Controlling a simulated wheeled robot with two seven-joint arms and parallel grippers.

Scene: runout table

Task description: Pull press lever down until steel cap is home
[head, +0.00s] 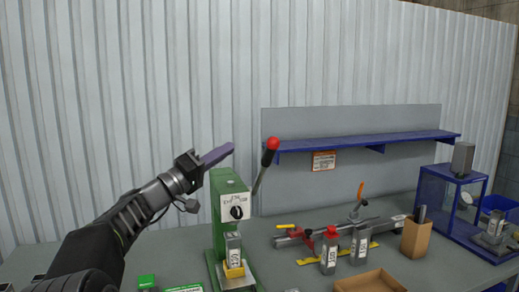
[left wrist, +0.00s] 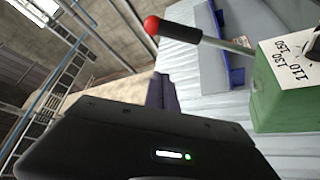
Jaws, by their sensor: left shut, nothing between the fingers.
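The green press (head: 227,200) stands on the table, a dial with numbers on its face. Its lever has a red knob (head: 270,152) and slants up to the right of the press head. A grey block (head: 233,248) with a label and yellow base sits under the press head; I cannot make out a separate steel cap. My left gripper (head: 230,148) is shut and empty, above the press and left of the red knob, apart from it. In the left wrist view the red knob (left wrist: 151,25) shows just beyond the fingers (left wrist: 162,80). My right gripper is not in view.
A grey block with a red top (head: 329,250) and another grey block (head: 360,245) stand right of the press. An open cardboard tray (head: 370,282) is at the front. A blue shelf (head: 370,140) hangs behind; a blue frame (head: 450,205) stands at the right.

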